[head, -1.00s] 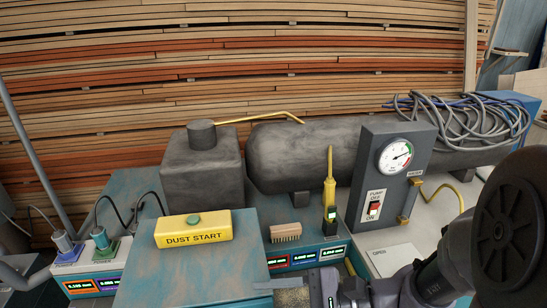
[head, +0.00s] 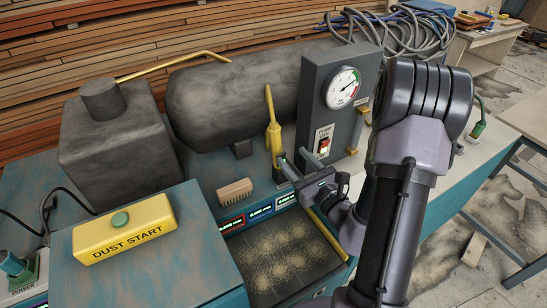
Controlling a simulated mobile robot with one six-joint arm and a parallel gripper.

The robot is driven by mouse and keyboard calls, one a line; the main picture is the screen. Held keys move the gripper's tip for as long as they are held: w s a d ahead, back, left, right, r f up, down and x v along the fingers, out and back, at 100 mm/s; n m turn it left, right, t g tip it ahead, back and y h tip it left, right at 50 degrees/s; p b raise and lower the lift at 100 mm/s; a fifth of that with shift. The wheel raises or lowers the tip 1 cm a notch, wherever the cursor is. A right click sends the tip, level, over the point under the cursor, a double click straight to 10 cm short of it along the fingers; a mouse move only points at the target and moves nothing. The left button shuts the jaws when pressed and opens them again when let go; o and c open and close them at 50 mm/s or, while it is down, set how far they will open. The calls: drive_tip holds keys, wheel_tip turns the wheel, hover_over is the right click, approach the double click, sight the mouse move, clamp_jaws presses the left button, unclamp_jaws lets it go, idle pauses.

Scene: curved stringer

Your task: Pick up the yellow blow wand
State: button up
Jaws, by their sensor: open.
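The yellow blow wand (head: 273,132) stands upright in the head view, with a thin nozzle on top and a thicker body below. It is on the teal bench in front of the dark grey tank. Its lower end is partly hidden by my gripper. My gripper (head: 290,158) is open, with its fingers pointing toward the wand's lower part from the right and front. The fingertips are close to the wand; I cannot tell whether they touch it. Nothing is seen held between them.
A gauge panel (head: 313,95) with a pump switch stands just right of the wand. A wooden brush (head: 235,189) lies to its left. The yellow DUST START box (head: 125,230) is at front left. A dark sanding-dusted surface (head: 275,265) lies in front.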

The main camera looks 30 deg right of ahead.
sight(279, 141)
drive_tip(key=w+p, duration=0.1)
drive_tip(key=w, duration=0.6)
drive_tip(key=shift+w+a+p, duration=0.15)
drive_tip(key=shift+p, duration=0.25)
drive_tip(key=w, duration=0.5)
drive_tip(key=shift+w+a, duration=0.2)
drive_tip(key=shift+w, duration=0.1)
clamp_jaws()
